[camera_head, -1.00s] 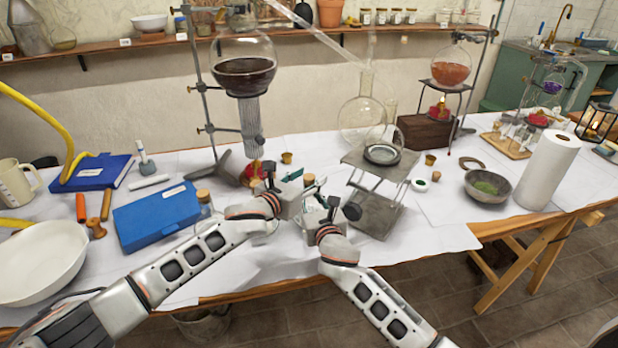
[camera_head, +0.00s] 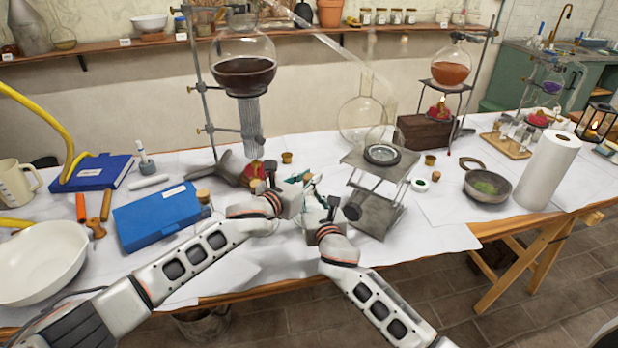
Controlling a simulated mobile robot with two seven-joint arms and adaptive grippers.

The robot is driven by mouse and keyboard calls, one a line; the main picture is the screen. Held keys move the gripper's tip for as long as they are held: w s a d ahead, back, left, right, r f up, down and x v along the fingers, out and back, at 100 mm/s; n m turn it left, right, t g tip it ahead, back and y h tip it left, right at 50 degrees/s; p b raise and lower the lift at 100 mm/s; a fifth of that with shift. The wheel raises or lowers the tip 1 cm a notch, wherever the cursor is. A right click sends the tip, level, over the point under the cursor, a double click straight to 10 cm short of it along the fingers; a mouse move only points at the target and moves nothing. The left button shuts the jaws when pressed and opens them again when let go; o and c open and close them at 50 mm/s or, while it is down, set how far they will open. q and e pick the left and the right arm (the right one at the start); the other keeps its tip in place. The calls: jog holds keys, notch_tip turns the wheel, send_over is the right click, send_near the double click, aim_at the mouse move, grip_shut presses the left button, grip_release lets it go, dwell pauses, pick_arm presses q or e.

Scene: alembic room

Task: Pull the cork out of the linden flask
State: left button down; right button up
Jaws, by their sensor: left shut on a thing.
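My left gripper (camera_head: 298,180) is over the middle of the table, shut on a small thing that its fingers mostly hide. My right gripper (camera_head: 317,186) is close beside it on the right, its fingertips near the left ones. I cannot tell whether the right one is open or shut. A small tan patch, maybe cork, shows between the fingertips. I cannot make out which vessel is the linden flask, and no label on it is readable. Loose corks stand on the table: one behind the grippers (camera_head: 287,157), one right of the stand (camera_head: 430,160) and one by the blue box (camera_head: 203,196).
A metal lab jack (camera_head: 375,199) stands close to the right of my grippers. A clear round flask (camera_head: 360,117) is behind it. A dark-filled round flask (camera_head: 243,75) hangs on a stand behind. A blue box (camera_head: 157,215) lies left. White paper in front is clear.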

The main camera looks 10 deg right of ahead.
aim_at(309, 176)
pick_arm(q)
jog(key=shift+r, duration=0.5)
jog(key=shift+r, duration=0.25)
jog(key=shift+r, duration=0.35)
jog(key=shift+r, duration=0.3)
jog(key=shift+r, duration=0.45)
jog(key=shift+r, duration=0.45)
